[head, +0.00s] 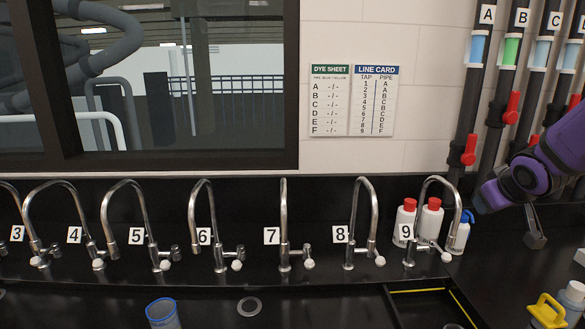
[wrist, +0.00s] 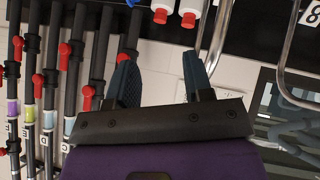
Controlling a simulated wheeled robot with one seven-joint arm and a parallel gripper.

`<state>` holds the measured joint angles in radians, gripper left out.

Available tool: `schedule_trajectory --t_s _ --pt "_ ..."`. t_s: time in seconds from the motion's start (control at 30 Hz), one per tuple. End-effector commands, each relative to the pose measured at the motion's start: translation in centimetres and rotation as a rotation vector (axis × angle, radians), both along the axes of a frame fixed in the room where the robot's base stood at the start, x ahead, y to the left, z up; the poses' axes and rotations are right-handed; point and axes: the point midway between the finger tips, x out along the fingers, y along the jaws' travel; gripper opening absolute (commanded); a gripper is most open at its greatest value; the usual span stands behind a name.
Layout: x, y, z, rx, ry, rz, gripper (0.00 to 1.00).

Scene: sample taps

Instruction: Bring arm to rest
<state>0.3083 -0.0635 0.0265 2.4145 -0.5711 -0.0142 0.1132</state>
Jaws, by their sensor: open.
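My purple arm (head: 545,160) reaches in from the right edge in the head view, in front of the lower pipes and right of tap 9 (head: 424,205). Its dark end is raised above the black counter; the fingers are hard to make out there. In the wrist view my gripper (wrist: 160,75) has its two dark blue fingers spread apart. The space between them is empty, with pale wall behind it.
Several numbered taps line the counter (head: 225,300). Bottles with red caps (head: 431,205) stand behind tap 9. Lettered pipes with red valves (head: 512,105) rise at the right. A clear blue-rimmed cup (head: 162,315) stands at the front. A yellow item (head: 546,310) is at lower right.

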Motion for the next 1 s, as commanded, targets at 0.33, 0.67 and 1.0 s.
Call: schedule_trajectory --t_s 0.33,0.67,1.0 --pt "-9.1 5.0 5.9 0.071 0.087 -0.123 0.47" --pt "-19.3 10.3 8.1 0.224 0.211 -0.134 0.47" --pt "-24.5 12.9 8.3 0.312 0.293 -0.099 0.47"
